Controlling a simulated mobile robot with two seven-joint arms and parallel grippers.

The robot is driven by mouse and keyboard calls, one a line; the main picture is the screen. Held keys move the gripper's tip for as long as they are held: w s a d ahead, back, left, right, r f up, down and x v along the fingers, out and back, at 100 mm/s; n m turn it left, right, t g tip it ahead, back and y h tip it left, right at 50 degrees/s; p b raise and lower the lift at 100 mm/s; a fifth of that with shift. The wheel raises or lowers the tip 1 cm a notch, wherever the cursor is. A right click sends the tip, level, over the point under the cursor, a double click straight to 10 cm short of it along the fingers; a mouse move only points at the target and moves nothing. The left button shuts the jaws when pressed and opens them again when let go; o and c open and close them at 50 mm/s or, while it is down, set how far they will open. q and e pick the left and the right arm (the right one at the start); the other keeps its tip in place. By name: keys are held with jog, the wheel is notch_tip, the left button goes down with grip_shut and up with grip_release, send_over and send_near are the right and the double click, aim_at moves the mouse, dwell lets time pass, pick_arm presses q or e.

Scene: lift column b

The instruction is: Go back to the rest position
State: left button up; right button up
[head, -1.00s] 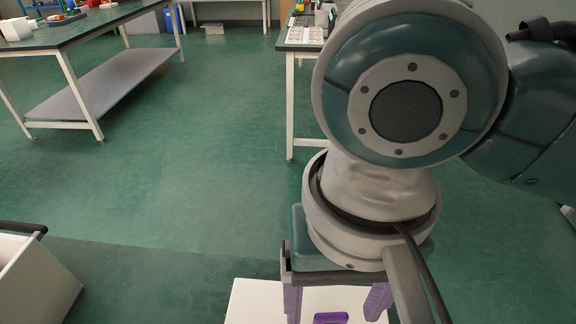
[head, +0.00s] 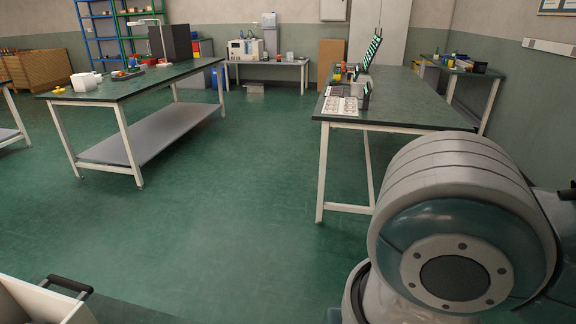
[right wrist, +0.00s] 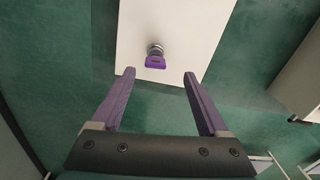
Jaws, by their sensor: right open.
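My right gripper (right wrist: 158,75) shows in the right wrist view with its two purple fingers wide apart and nothing between them. Beyond the fingertips, a small purple object with a round metal part (right wrist: 155,60) sits on a white surface (right wrist: 195,30). The gripper looks apart from it, above the surface. In the head view my right arm fills the lower right corner, and its gripper is out of the picture. My left gripper is in neither view.
A long dark-topped table (head: 150,78) with a lower shelf stands at the left. Another table (head: 400,108) stands at the right, behind my arm. A pale box with a black handle (head: 40,300) is at the lower left. Green floor (head: 240,200) between them is clear.

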jog(key=s+a+r+n+t+y+p, duration=0.2)
jog(key=s+r+n+y+p, duration=0.15)
jog(key=r, duration=0.25)
jog(key=s+d+r+t+h+p, duration=0.1)
jog(key=s+d+r+h+p, duration=0.1)
jog(key=d, duration=0.4)
jog(key=s+d+r+t+h+p, duration=0.1)
jog(key=s+d+r+h+p, duration=0.1)
jog(key=d, duration=0.5)
notch_tip(320, 180, up, 38)
jog(key=p, duration=3.8)
jog(key=shift+s, duration=0.15)
jog(key=shift+f, duration=0.1)
